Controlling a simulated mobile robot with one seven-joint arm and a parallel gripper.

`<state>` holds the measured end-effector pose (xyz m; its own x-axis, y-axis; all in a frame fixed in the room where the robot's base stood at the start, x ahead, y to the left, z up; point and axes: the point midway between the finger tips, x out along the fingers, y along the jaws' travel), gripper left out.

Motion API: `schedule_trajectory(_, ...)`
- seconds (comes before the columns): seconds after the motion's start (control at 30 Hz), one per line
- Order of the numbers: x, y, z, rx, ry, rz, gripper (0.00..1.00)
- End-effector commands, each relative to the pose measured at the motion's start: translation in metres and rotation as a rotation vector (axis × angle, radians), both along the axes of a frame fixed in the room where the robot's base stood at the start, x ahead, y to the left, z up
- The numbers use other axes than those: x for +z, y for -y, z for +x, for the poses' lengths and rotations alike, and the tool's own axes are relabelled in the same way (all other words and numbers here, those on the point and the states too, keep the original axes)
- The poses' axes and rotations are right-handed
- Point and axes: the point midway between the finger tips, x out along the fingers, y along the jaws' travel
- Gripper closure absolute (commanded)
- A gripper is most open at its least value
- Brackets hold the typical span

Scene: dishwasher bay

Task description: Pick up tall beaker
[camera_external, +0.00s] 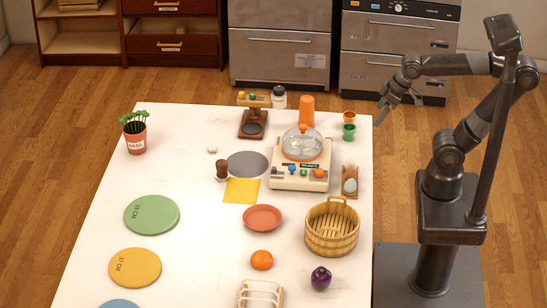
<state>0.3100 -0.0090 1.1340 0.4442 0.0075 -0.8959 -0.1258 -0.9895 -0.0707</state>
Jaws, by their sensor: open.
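A tall orange tumbler (306,108), the thing here that best fits the tall beaker, stands at the back of the white table, behind the cream appliance. My gripper (399,108) is open and empty. It hangs to the right of the tumbler, past the table's right edge in the picture, and touches nothing. The tumbler's lower part is partly hidden by the glass dome in front of it.
The cream appliance (285,177) with a glass dome stands before the tumbler. A small brown cup (349,117) and a green cup (348,131) stand to its right, a lidded jar (279,97) to its left.

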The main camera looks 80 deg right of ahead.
Motion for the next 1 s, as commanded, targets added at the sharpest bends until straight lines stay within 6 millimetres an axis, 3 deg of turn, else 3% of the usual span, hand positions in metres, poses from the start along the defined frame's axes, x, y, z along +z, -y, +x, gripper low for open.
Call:
schedule_trajectory(0.1, -0.009, -0.007, -0.014, 0.086, 0.023, -0.049, 0.0)
schedule_trajectory(0.3, -0.013, -0.01, -0.021, 0.129, 0.033, -0.076, 0.0)
schedule_trajectory(0.6, -0.013, -0.009, -0.02, 0.126, 0.032, -0.074, 0.21)
schedule_trajectory(0.87, -0.012, -0.008, -0.018, 0.123, 0.031, -0.073, 0.21)
schedule_trajectory(1.0, -0.005, -0.002, 0.001, 0.109, 0.021, -0.071, 0.21)
